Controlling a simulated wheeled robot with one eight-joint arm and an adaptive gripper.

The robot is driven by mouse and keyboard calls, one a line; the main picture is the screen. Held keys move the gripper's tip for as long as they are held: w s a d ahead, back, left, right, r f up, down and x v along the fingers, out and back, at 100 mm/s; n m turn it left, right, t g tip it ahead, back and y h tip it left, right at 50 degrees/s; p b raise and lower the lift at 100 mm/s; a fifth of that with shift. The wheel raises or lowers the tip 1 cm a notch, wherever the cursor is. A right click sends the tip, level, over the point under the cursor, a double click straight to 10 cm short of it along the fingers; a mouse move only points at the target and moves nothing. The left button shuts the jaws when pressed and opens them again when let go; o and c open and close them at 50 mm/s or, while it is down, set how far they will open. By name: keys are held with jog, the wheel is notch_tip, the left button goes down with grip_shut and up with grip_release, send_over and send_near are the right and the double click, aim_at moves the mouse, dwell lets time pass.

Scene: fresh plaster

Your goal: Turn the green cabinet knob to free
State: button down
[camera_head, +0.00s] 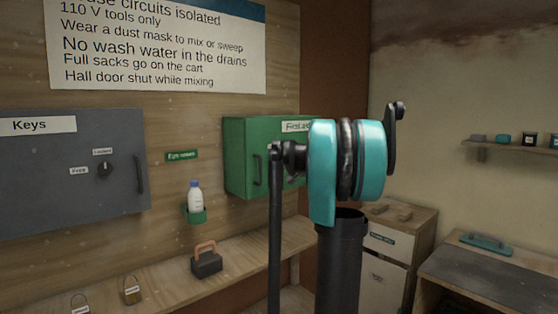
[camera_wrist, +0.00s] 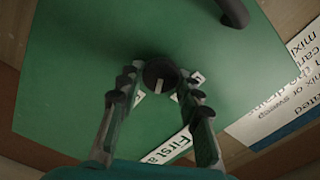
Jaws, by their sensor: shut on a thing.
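The green cabinet (camera_head: 241,150) hangs on the wooden wall in the head view. My arm covers much of its front, so its knob and my gripper are hidden there. In the wrist view the green cabinet door (camera_wrist: 75,65) fills most of the picture. Its dark round knob (camera_wrist: 160,73) has a pale pointer mark toward the bottom of the picture. My gripper (camera_wrist: 158,86) has its fingertips on either side of the knob and is shut on it. Small white labels beside the knob are partly covered by the fingers and cannot be read.
A dark door handle (camera_wrist: 234,12) is at the top of the wrist view. A grey key cabinet (camera_head: 70,170) with its own knob hangs at left. A bottle (camera_head: 194,196) sits in a green holder. A wooden shelf (camera_head: 160,280) with padlocks runs below.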

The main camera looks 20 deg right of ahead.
jog(key=m, duration=0.5)
jog(key=shift+f, duration=0.1)
jog(key=shift+m, duration=0.3)
dwell(0.4)
jog(key=c, duration=1.1)
grip_release()
jog(key=shift+d, duration=0.1)
jog(key=v, duration=1.2)
jog(key=shift+f, duration=0.1)
